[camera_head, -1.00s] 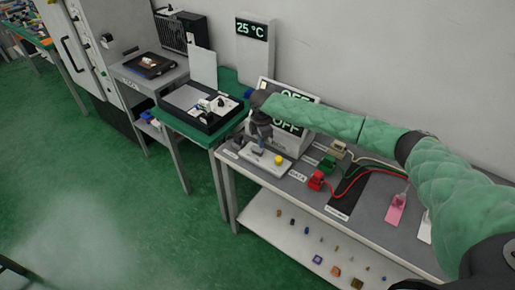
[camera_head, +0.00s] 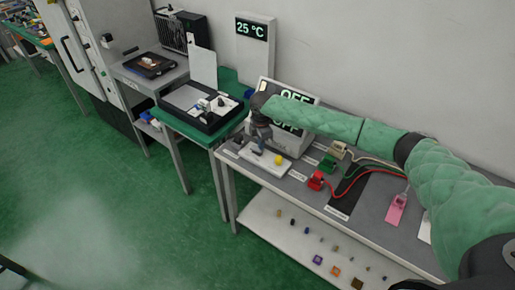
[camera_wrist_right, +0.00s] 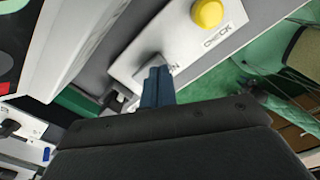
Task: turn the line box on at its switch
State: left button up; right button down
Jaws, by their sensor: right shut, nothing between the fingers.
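A white display box (camera_head: 293,140) on the bench shows OFF on its panels; my right arm crosses in front of it and hides part of them. In front of it lies a low white switch plate (camera_head: 270,166) with a yellow button (camera_head: 278,160). My right gripper (camera_head: 258,150) points down at the plate's left end, shut and empty. In the right wrist view its blue fingers (camera_wrist_right: 157,84) are together over the plate (camera_wrist_right: 150,48), left of the yellow button (camera_wrist_right: 207,13). The fingers hide the switch there, and I cannot tell whether they touch it. My left gripper is out of view.
Right of the plate on the bench are a red clamp (camera_head: 316,181), a green block (camera_head: 327,163) and a beige block (camera_head: 338,149) with cables. A green table (camera_head: 202,136) with a black tray stands to the left. Small parts lie on the lower shelf.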

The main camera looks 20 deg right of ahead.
jog(key=shift+f, duration=0.75)
dwell(0.4)
jog(key=shift+r, duration=0.15)
jog(key=shift+r+p, duration=2.7)
jog(key=shift+r, duration=0.7)
